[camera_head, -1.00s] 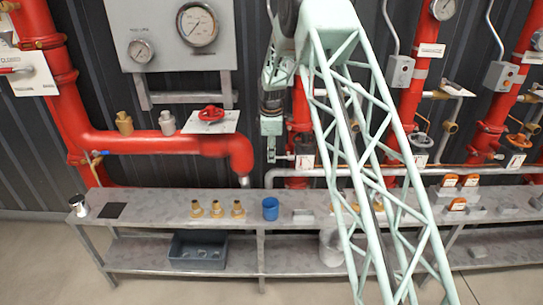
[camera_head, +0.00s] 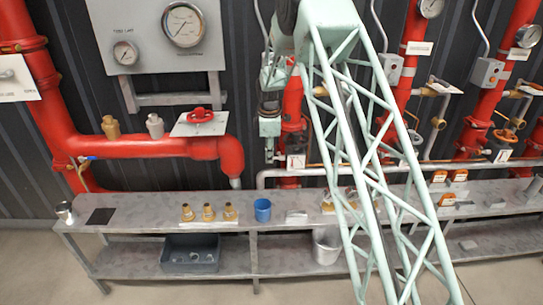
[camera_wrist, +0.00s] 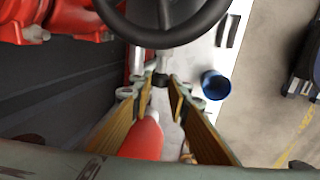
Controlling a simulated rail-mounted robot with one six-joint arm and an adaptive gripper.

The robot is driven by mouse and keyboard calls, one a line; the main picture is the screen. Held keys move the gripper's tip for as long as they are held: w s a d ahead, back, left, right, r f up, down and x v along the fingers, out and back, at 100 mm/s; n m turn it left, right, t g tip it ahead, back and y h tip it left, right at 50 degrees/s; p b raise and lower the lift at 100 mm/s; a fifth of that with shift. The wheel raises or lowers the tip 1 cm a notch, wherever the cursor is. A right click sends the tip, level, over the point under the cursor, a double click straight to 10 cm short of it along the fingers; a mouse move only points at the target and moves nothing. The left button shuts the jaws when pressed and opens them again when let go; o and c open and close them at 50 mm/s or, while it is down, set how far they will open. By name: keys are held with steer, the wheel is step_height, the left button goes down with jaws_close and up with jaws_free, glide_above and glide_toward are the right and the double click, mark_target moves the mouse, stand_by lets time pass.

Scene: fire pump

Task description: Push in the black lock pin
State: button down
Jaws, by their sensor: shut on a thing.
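My gripper (camera_wrist: 162,86) shows in the wrist view with two yellow-brown fingers close together at their tips. A small dark piece (camera_wrist: 160,80) sits between the tips, and the fingers are shut on it. I cannot tell whether it is the black lock pin; no pin is clearly visible elsewhere. A red rounded part (camera_wrist: 145,135) shows between the fingers, nearer the camera's lower edge. In the head view my gripper (camera_head: 269,128) hangs in front of the dark wall, right of the red pipe elbow (camera_head: 230,155). Its fingertips are too small to make out there.
A black handwheel (camera_wrist: 165,40) crosses the top of the wrist view. A blue cup (camera_head: 263,210) stands on the grey bench (camera_head: 140,220) beside several brass fittings (camera_head: 208,212). A gauge panel (camera_head: 155,60) hangs at the upper left. Red pipes and valves line the right side.

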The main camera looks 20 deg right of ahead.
steer(key=shift+d, duration=0.15)
steer(key=c, duration=2.5)
jaws_free()
steer(key=shift+d, duration=0.15)
steer(key=shift+o, duration=0.2)
steer(key=shift+r, duration=0.1)
steer(key=shift+s+r, duration=0.15)
steer(key=shift+r, duration=0.5)
step_height(320, 180, up, 10)
steer(key=s, duration=0.2)
steer(key=shift+a+r, duration=0.15)
steer(key=shift+a, duration=0.2)
steer(key=shift+s+r, duration=0.1)
